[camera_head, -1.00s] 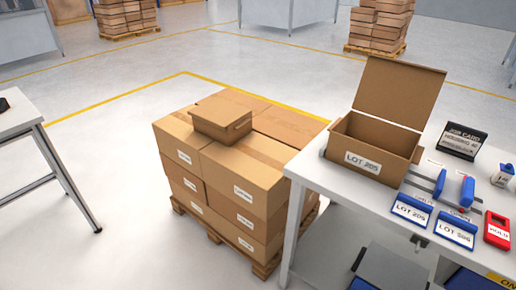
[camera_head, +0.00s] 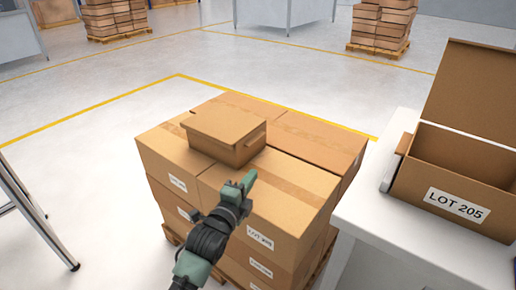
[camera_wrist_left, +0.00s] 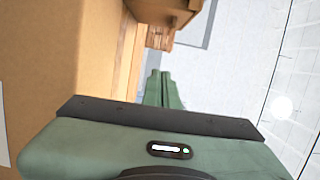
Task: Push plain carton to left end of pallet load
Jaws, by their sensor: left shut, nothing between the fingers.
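The plain carton (camera_head: 226,134) is a small closed brown box with a projecting lid edge. It sits on top of the pallet load (camera_head: 290,190), toward its back left, without a visible label. My left gripper (camera_head: 248,182) is shut and empty over the front part of the load, on the near side of the carton. A small gap shows between its fingertips and the carton in the head view. In the left wrist view its green fingers (camera_wrist_left: 165,88) lie together, with brown cardboard beside and beyond them. My right gripper is not in view.
A white table (camera_head: 390,235) with an open box marked LOT 205 (camera_head: 450,190) stands close on the right. Another table's metal legs (camera_head: 35,215) are at the left. Floor behind the load is clear up to distant pallets (camera_head: 380,25).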

